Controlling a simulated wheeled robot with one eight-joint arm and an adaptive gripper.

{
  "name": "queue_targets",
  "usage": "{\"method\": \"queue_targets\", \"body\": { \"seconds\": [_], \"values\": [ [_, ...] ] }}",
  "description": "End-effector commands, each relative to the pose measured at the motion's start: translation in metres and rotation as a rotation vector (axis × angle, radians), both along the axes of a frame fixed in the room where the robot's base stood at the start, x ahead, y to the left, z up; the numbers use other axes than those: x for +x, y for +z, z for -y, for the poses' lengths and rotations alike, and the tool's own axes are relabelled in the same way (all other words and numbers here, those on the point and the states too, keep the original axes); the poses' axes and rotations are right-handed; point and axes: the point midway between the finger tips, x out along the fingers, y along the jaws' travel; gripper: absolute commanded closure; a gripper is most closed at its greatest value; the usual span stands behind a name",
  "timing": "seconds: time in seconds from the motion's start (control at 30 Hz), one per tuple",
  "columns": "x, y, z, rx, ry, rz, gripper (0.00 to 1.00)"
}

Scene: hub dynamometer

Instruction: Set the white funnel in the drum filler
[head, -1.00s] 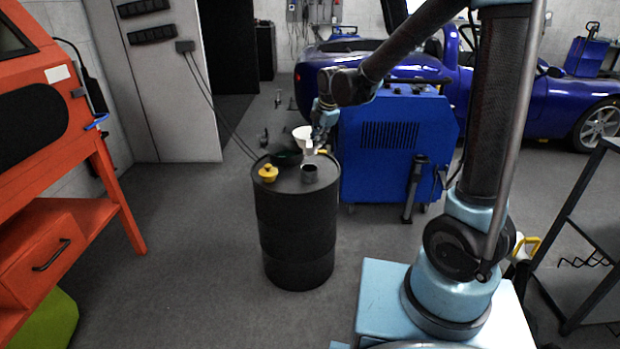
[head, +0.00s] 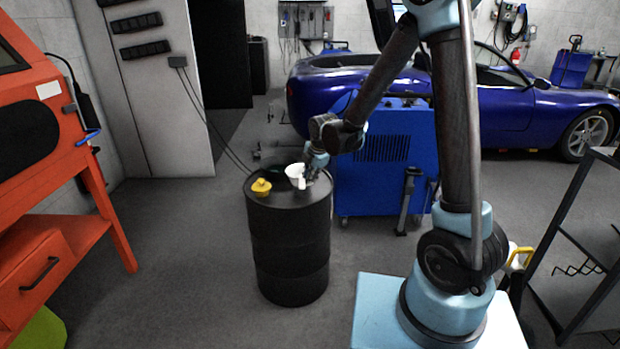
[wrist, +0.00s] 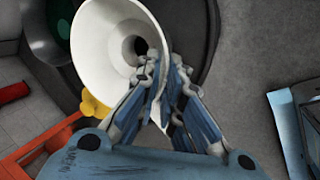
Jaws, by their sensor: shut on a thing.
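The white funnel (head: 295,171) is over the top of the black drum (head: 289,245). My gripper (head: 308,178) is at its right side. In the wrist view the funnel's wide mouth (wrist: 97,40) faces the camera, and my gripper (wrist: 160,92) is shut on the white tab at its rim. The drum's filler is not clearly visible, apparently hidden by the funnel and gripper. I cannot tell whether the spout is inside it or above it.
A yellow cap-like part (head: 261,187) sits on the drum top, left of the funnel. A dark green round thing (head: 274,164) is behind it. A blue cabinet (head: 376,170) stands close behind the drum on the right. An orange cabinet (head: 60,190) stands left; floor between is clear.

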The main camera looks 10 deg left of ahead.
Motion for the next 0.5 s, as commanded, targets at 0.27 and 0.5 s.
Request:
{"method": "queue_targets", "body": {
  "seconds": [0.27, 0.5],
  "values": [
    [0.0, -0.0008, 0.0, 0.0, 0.0, 0.0, 1.0],
    [0.0, -0.003, -0.0002, 0.0, 0.0, 0.0, 0.73]
  ]
}}
